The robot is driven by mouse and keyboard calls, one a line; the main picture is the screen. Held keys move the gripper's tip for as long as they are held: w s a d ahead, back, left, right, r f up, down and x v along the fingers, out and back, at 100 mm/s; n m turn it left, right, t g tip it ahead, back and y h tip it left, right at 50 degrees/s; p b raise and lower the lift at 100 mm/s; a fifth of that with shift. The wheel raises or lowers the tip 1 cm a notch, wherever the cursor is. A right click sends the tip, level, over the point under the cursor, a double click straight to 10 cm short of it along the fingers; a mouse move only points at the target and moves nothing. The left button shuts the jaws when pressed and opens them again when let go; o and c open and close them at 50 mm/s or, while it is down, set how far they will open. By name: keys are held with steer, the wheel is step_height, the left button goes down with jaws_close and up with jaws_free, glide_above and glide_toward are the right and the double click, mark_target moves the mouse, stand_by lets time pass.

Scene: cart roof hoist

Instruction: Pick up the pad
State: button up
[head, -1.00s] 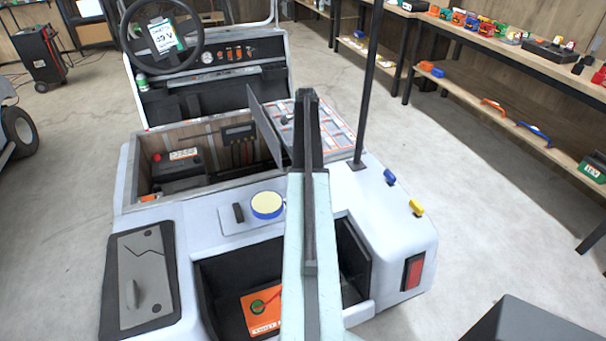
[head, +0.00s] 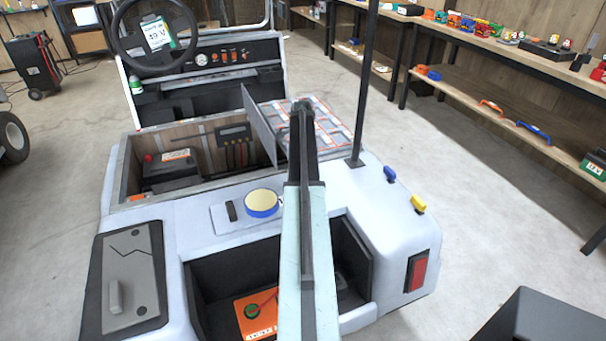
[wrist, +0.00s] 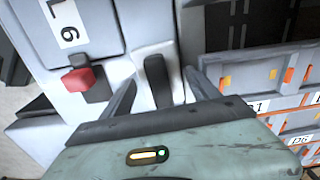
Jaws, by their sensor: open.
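The likely pad is a round disc (head: 261,203) with a pale yellow top and blue rim, on a light plate on the cart's rear deck in the head view. My gripper (head: 302,112) is at the far end of my arm, beyond the disc and in front of the gridded panel. In the wrist view my gripper (wrist: 160,76) has its fingers apart. A dark upright bar (wrist: 157,82) on a white strip shows between them; I cannot tell its distance or any contact. The disc is not recognisable in the wrist view.
The cart (head: 185,228) has an open bay with a black battery (head: 168,172), a raised lid (head: 258,125) and a gridded panel (head: 322,125). A black post (head: 364,90) stands right of my arm. A red block (wrist: 78,80) shows in the wrist view.

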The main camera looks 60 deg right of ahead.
steer(key=c, duration=1.1)
step_height(320, 180, up, 10)
steer(key=p, duration=1)
steer(key=shift+s+r, duration=0.1)
steer(key=shift+r, duration=0.1)
steer(key=shift+c, duration=0.2)
steer(key=shift+f, duration=0.1)
